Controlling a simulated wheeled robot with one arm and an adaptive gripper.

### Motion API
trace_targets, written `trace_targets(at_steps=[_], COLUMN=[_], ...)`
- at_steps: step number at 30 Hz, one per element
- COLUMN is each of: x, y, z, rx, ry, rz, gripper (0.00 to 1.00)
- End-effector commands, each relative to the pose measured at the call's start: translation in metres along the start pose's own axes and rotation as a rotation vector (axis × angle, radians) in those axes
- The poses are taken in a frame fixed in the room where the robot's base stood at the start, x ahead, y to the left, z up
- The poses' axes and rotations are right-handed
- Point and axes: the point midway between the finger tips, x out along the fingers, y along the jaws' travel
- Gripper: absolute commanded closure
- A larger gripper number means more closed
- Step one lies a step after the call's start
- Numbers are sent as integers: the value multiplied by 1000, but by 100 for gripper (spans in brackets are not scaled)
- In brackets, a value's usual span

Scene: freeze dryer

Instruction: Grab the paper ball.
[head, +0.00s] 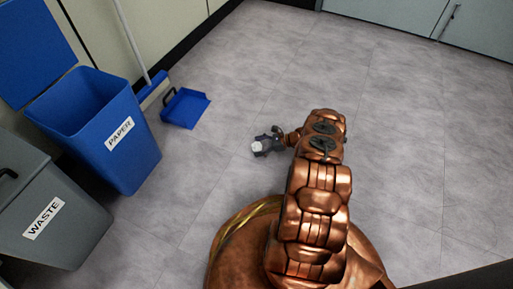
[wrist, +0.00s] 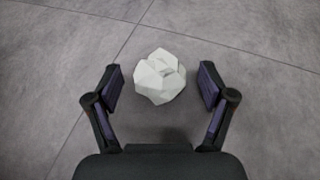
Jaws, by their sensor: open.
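A white, faceted paper ball (wrist: 160,77) lies on the grey floor in the wrist view. My gripper (wrist: 159,84) is open, with one finger on each side of the ball and a gap on both sides. The ball sits between the fingertips, slightly ahead of the palm. In the head view my gripper (head: 258,148) is low over the floor, left of my arm, and a small white part of the paper ball (head: 257,146) shows at it.
A blue paper bin (head: 146,165) with its lid open stands at left, beside a grey waste bin (head: 75,235). A blue dustpan (head: 186,108) and a broom (head: 153,90) are near the wall. Grey cabinets (head: 400,14) stand at the back. The floor around the ball is clear.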

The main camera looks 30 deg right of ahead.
Motion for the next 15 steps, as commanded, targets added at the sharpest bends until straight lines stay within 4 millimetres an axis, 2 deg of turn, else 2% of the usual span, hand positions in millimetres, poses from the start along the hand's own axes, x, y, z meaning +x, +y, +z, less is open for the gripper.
trace_targets(at_steps=[5, 15], x=[0, -1], y=[0, 0], z=[0, 0], rx=[0, 1], ry=[1, 1], rz=[-1, -1], gripper=[18, 54])
